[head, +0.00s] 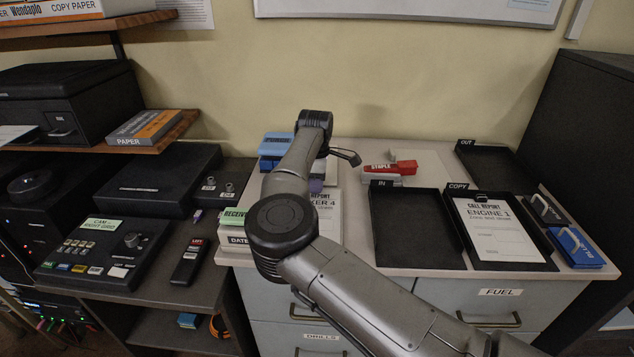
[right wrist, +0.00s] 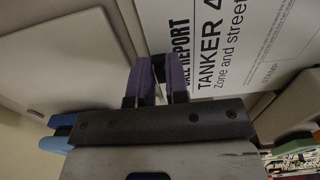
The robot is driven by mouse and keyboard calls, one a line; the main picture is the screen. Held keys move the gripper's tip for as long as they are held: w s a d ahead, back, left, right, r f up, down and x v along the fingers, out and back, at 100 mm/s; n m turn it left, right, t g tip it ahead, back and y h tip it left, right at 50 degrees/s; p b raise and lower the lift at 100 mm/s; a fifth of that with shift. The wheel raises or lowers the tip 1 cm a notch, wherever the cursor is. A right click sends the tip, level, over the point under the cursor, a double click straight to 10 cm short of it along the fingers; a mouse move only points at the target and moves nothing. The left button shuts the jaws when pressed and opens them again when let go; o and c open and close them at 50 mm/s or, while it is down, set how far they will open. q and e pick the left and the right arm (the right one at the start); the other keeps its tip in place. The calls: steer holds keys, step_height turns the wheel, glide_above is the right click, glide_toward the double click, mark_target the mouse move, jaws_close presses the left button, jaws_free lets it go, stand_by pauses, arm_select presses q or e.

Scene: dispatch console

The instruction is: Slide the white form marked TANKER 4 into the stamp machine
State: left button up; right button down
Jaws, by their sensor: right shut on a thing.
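The white form marked TANKER 4 (head: 328,213) lies at the front left of the light counter, partly hidden behind my right arm. In the right wrist view the form (right wrist: 240,50) shows its printed face close beside the purple fingers. My right gripper (right wrist: 160,65) is shut on the form by its edge; in the head view only a purple bit of the gripper (head: 316,184) shows. A pale machine with a green RECEIVED label (head: 234,216) and a DATE label, seemingly the stamp machine, stands just left of the form, partly behind my arm. My left gripper is not in view.
A blue device (head: 275,146) stands behind my arm. A red stapler (head: 392,168) lies at the back. The IN tray (head: 415,225) is empty; the COPY tray (head: 460,235) holds an ENGINE form (head: 498,230). A console (head: 105,250) and radio (head: 189,262) lie left.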

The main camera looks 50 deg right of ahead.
stand_by(0.3)
steer(key=shift+w+a, duration=0.15)
steer(key=shift+w, duration=0.1)
stand_by(0.5)
steer(key=shift+w+p, duration=0.1)
steer(key=shift+p, duration=0.25)
steer(key=shift+a+f, duration=0.1)
steer(key=c, duration=1.1)
jaws_free()
steer(key=shift+w, duration=0.1)
steer(key=shift+c, duration=0.2)
steer(key=shift+o, duration=0.7)
steer(key=o, duration=0.5)
